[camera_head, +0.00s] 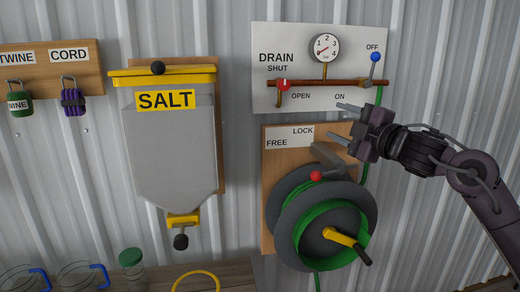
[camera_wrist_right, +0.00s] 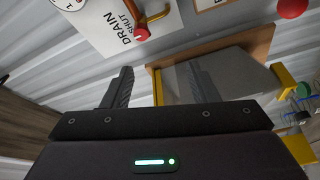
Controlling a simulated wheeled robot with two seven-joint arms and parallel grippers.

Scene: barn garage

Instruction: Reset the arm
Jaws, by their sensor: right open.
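My right gripper (camera_head: 341,122) is open and empty. Its arm comes in from the right, and its fingers point left, in front of the wall between the drain board (camera_head: 385,45) and the hose reel (camera_head: 285,222). In the right wrist view the two fingers (camera_wrist_right: 163,82) stand wide apart with nothing between them, in front of the drain board (camera_wrist_right: 98,28) and the salt dispenser (camera_wrist_right: 235,72). The gripper appears clear of the boards, though its exact distance is hard to tell. My left gripper is not in view.
The drain board carries a gauge (camera_head: 324,48), a red knob (camera_head: 284,85) and a blue knob (camera_head: 375,57). The reel has a red lock knob (camera_head: 316,176) and a yellow crank (camera_head: 341,237). The salt dispenser (camera_head: 170,145) hangs left, above a bench with jars. Bare corrugated wall lies right.

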